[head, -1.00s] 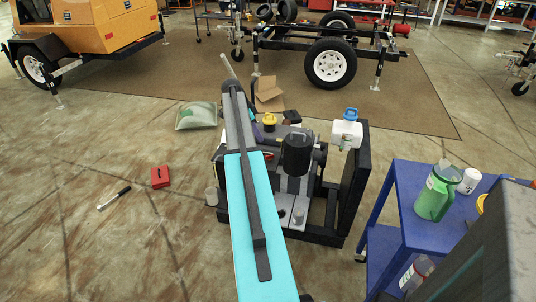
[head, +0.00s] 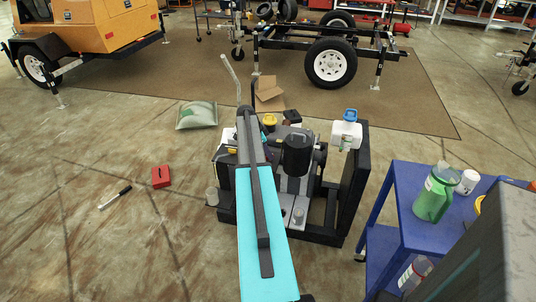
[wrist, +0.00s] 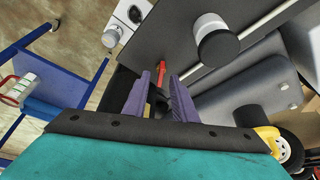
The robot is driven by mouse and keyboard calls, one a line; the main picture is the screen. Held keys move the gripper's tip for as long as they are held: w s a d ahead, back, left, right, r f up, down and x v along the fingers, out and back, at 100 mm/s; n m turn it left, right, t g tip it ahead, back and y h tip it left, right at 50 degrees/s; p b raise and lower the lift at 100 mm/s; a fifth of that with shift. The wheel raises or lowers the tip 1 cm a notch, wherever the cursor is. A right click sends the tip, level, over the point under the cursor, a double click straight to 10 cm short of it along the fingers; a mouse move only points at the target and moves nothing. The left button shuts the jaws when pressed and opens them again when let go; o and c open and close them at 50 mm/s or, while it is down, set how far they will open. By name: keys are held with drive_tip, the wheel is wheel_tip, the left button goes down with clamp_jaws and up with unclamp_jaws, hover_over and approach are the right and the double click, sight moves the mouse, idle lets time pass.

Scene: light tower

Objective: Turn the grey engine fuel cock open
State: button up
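My gripper (wrist: 159,75) shows in the wrist view with two purple fingers apart, so it is open. A thin red lever-like piece (wrist: 161,68) stands just beyond and between the fingertips. A dark part sits between the fingers, and I cannot tell whether they touch it. No grey fuel cock can be made out for certain; the red piece may belong to it. In the head view the engine unit (head: 297,156) stands in a black frame, and my arm hides its left part and most of my gripper.
A white bottle with a blue cap (head: 346,130) stands on the frame's right side. A blue cart (head: 415,235) with a green jug (head: 435,193) is to the right. A red box (head: 161,176) lies on the floor at left, where the floor is mostly clear.

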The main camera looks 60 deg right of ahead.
drive_tip(key=shift+s+d+f, duration=0.1)
drive_tip(key=shift+s+f, duration=0.05)
drive_tip(key=shift+f, duration=0.35)
clamp_jaws()
drive_tip(key=shift+a, duration=0.4)
drive_tip(key=shift+d, duration=0.3)
